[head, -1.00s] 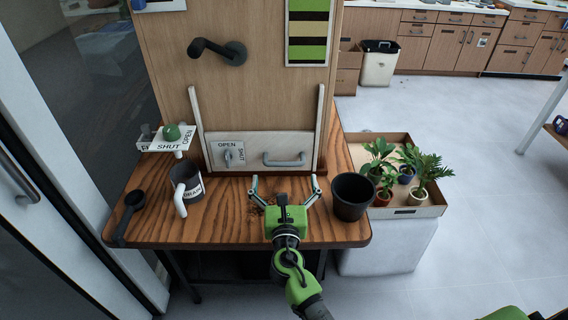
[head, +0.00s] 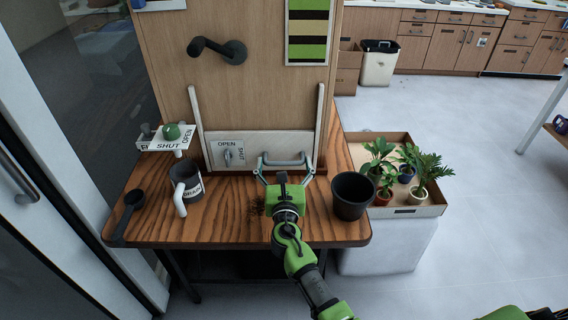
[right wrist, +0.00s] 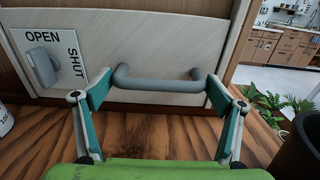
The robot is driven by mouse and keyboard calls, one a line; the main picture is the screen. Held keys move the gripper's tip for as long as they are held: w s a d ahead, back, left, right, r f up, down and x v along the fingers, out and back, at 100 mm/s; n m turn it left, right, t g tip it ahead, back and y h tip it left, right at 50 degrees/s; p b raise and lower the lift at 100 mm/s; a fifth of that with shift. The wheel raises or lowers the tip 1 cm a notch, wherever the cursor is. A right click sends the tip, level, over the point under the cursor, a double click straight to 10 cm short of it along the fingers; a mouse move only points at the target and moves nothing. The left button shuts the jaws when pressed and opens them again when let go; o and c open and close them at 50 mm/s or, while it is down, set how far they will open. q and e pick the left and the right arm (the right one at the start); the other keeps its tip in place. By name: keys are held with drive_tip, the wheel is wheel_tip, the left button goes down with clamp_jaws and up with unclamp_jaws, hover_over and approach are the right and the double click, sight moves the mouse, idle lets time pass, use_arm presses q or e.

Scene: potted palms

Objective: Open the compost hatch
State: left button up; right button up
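The compost hatch (head: 245,141) is a pale panel low on the wooden board, between two upright white rails, and it looks closed. It has a grey bar handle (head: 284,160), seen large in the right wrist view (right wrist: 160,84). A grey latch knob (head: 228,156) sits on a plate marked OPEN and SHUT; in the right wrist view the knob (right wrist: 42,67) stands roughly upright below OPEN. My right gripper (head: 285,167) is open just in front of the handle, one finger near each end. Contact cannot be told. My left gripper is not in view.
A black pot (head: 352,196) stands right of my right gripper on the wooden table (head: 230,225). Left are a grey mug (head: 186,183), a black scoop (head: 131,205) and a SHUT/OPEN sign with a green knob (head: 172,131). Potted plants sit in a tray (head: 418,211) at right.

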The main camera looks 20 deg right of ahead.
wheel_tip(320, 180, up, 14)
drive_tip(key=p, duration=1.3)
drive_tip(key=shift+p, duration=0.3)
drive_tip(key=o, duration=1.4)
drive_tip(key=shift+o, duration=0.5)
drive_tip(key=shift+f, duration=0.15)
drive_tip(key=v, duration=1.2)
